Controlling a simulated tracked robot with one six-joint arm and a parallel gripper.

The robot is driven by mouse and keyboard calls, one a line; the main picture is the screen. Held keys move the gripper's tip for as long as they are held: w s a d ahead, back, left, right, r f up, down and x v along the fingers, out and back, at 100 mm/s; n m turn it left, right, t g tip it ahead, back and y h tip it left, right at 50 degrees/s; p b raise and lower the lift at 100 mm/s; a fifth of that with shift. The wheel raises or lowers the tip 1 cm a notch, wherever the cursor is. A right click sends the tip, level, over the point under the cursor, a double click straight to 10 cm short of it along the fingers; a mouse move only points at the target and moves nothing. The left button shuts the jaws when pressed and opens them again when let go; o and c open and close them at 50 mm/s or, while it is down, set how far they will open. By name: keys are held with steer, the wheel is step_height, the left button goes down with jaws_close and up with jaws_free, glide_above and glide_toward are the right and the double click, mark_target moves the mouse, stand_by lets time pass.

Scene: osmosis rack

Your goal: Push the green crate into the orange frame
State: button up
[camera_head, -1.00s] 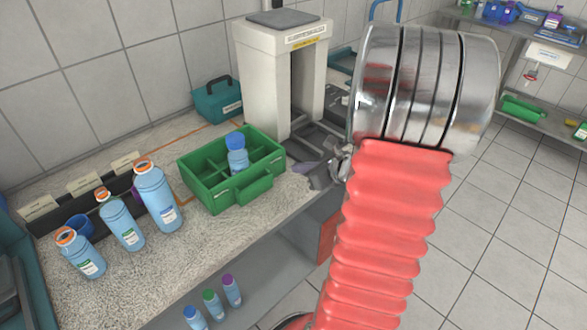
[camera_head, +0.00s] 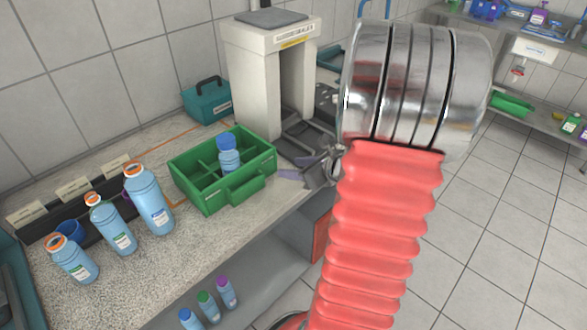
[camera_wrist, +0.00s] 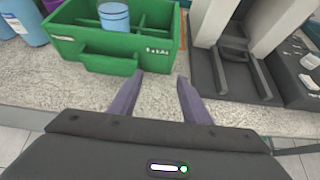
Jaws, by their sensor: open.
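The green crate (camera_head: 207,193) stands upright on the speckled counter, with a blue-capped bottle (camera_head: 228,158) in one compartment. It also shows in the wrist view (camera_wrist: 105,66). The orange frame (camera_head: 165,193) is a thin outline on the counter; a strip shows behind and left of the crate, and the crate hides part of it. My gripper (camera_wrist: 158,92) is open and empty, its two purple-grey fingers pointing toward the counter at the crate's front right corner. The left finger is close to the crate; I cannot tell whether it touches. My arm partly hides the gripper in the head view.
Several blue bottles (camera_head: 148,200) with orange collars stand left of the crate. A white scanner-like machine (camera_head: 262,85) stands behind right, with a teal box (camera_head: 207,101) beside it. Small bottles (camera_head: 207,305) stand on the lower shelf. Bare counter (camera_head: 130,285) lies in front.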

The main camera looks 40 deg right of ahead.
steer(key=shift+o, duration=0.9)
steer(key=a+r+n+g+y, duration=0.2)
steer(key=a+r+n, duration=0.2)
steer(key=a+n, duration=0.6)
steer(key=a+r+n+g+y, duration=0.25)
steer(key=a+n, duration=0.35)
steer(key=a, duration=0.7)
steer(key=s+a+r+n+h, duration=0.2)
steer(key=s+n, duration=0.4)
steer(key=n, duration=0.3)
steer(key=s+a+r+n+g+h, duration=0.1)
steer(key=s+a+r+n+h, duration=0.2)
steer(key=n, duration=0.7)
steer(key=s+a+r, duration=0.2)
steer(key=s+a, duration=0.1)
steer(key=a, duration=0.1)
steer(key=shift+s+r+n, duration=0.2)
steer(key=shift+s+n, duration=0.1)
